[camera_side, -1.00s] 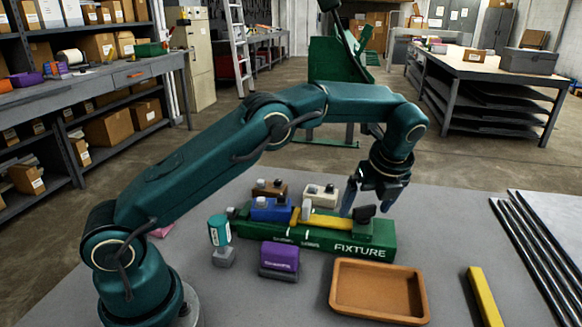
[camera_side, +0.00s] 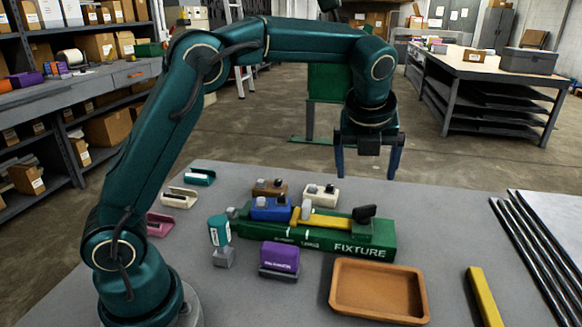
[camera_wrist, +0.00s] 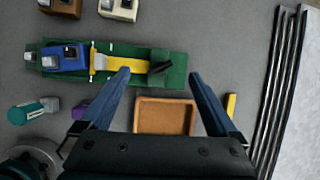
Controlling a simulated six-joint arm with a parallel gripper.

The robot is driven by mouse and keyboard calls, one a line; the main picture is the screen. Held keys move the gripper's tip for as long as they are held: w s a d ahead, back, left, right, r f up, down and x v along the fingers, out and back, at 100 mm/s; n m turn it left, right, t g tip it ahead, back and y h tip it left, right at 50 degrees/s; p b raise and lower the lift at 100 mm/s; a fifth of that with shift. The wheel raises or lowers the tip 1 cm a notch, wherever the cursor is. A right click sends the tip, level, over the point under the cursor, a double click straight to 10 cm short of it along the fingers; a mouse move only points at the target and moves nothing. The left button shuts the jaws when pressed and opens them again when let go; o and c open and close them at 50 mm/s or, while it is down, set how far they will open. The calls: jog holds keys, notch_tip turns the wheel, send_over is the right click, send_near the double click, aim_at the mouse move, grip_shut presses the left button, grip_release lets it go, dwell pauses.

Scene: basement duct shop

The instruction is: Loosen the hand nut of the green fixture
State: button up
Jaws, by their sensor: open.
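The green fixture (camera_side: 300,237) lies on the grey bench, marked FIXTURE on its front. A blue block (camera_side: 268,210) sits on its left part, and a yellow bar (camera_side: 328,221) runs along its top to the right.
A brown tray (camera_side: 380,311) lies in front of the fixture, with a purple-topped stamp (camera_side: 280,258) and a teal-handled item (camera_side: 219,231) to the left. Brown (camera_side: 268,188) and cream (camera_side: 321,194) blocks stand behind. A yellow bar (camera_side: 484,297) and dark rods (camera_side: 540,250) lie right.

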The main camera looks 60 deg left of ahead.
jog(key=s+r+n+t+h, duration=0.1)
jog(key=s+r+n, duration=0.25)
jog(key=s, duration=0.25)
jog(key=s+r+n+t, duration=0.1)
jog(key=s+r+n, duration=0.2)
jog(key=s+n, duration=0.25)
jog(key=s+d+f+n+h, duration=0.2)
jog(key=s+f+n, duration=0.6)
jog(key=s+n, duration=0.65)
jog(key=w+a+r+m+g, duration=0.1)
jog(key=a+m, duration=0.5)
jog(key=m, duration=1.1)
jog(key=w+a+r+m+g, duration=0.1)
jog(key=a+r+m+g, duration=0.2)
jog(key=m, duration=1.4)
jog(key=a+g, duration=0.2)
jog(key=a, duration=0.1)
jog(key=shift+a+r+m, duration=0.15)
jog(key=shift+a+m, duration=0.1)
jog(key=shift+m, duration=0.1)
